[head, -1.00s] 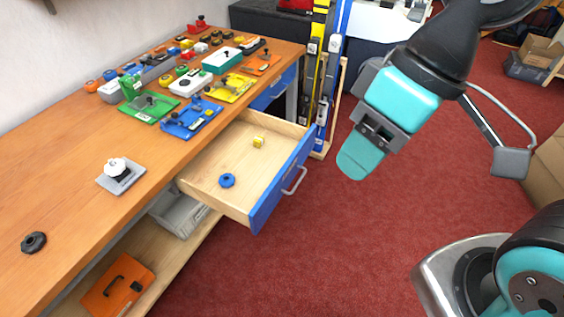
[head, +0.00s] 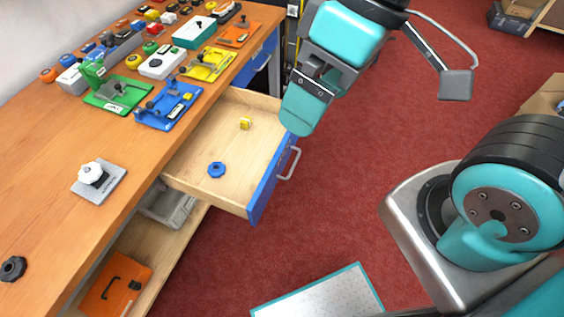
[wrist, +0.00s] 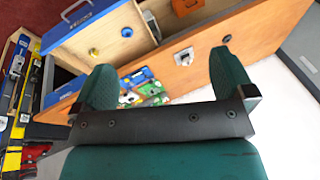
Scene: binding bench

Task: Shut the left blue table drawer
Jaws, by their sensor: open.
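The left blue table drawer (head: 268,190) stands pulled well out from under the wooden workbench, with its blue front and grey handle (head: 289,163) facing right. Inside it lie a blue knob (head: 217,169) and a small yellow piece (head: 245,122). My gripper (head: 300,115) is open and empty. In the head view its teal finger overlaps the far end of the drawer front; I cannot tell whether they touch. In the wrist view, both fingers of my gripper (wrist: 165,82) are spread apart, and the open drawer (wrist: 75,22) shows at upper left, beyond them.
The bench top (head: 50,140) carries several coloured fixtures at its far end. A second blue drawer (head: 258,62) farther along looks shut. An orange case (head: 115,285) and a grey bin (head: 172,208) sit on the lower shelf. Red carpet right of the drawer is clear.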

